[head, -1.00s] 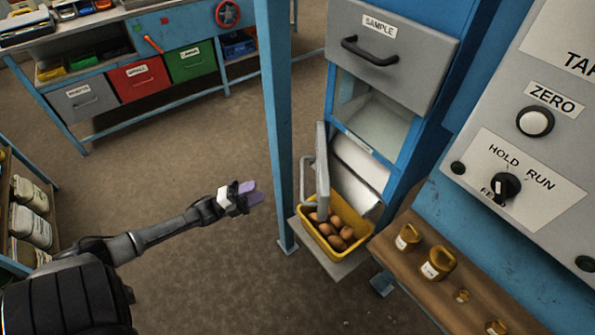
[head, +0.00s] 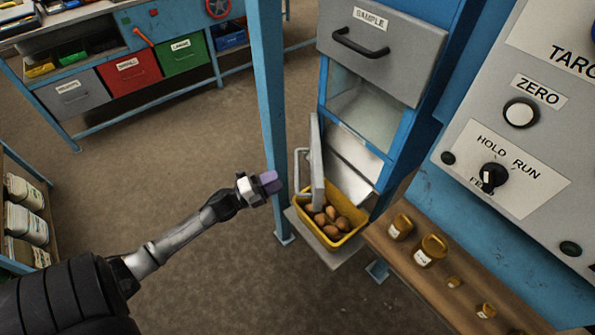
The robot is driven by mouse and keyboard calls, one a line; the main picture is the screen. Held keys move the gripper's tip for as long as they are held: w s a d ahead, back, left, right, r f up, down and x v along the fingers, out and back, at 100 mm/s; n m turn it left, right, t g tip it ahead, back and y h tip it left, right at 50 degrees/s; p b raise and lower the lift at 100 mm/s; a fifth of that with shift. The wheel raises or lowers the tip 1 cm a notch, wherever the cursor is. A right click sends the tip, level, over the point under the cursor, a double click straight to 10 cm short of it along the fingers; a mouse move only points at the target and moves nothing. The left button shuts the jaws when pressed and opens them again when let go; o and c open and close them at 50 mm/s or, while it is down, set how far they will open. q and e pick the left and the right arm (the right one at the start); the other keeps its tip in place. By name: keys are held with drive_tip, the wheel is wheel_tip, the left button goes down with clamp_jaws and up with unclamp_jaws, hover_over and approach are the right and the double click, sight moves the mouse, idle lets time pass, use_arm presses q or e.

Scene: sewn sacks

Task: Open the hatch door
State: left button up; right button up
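The hatch door (head: 318,160) is a grey panel seen almost edge-on. It stands swung out from the blue frame, with its grey bar handle (head: 299,171) on the left side. Behind it the pale chute (head: 352,165) opening is exposed. My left gripper (head: 271,182) is left of the handle in the picture, apart from it, in front of the blue post's edge. Its purple fingers overlap in this view, so any gap between them is hidden. My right gripper is not in view.
A yellow bin (head: 355,233) with several brown lumps stands below the door. The blue post (head: 268,100) rises close to my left gripper. A wooden shelf (head: 400,262) with small jars is at right, below the control panel (head: 545,150).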

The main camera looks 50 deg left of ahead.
sight(298, 170)
use_arm(q)
drive_tip(key=x, duration=0.8)
drive_tip(key=shift+b, duration=0.35)
drive_tip(key=shift+c, duration=0.2)
clamp_jaws()
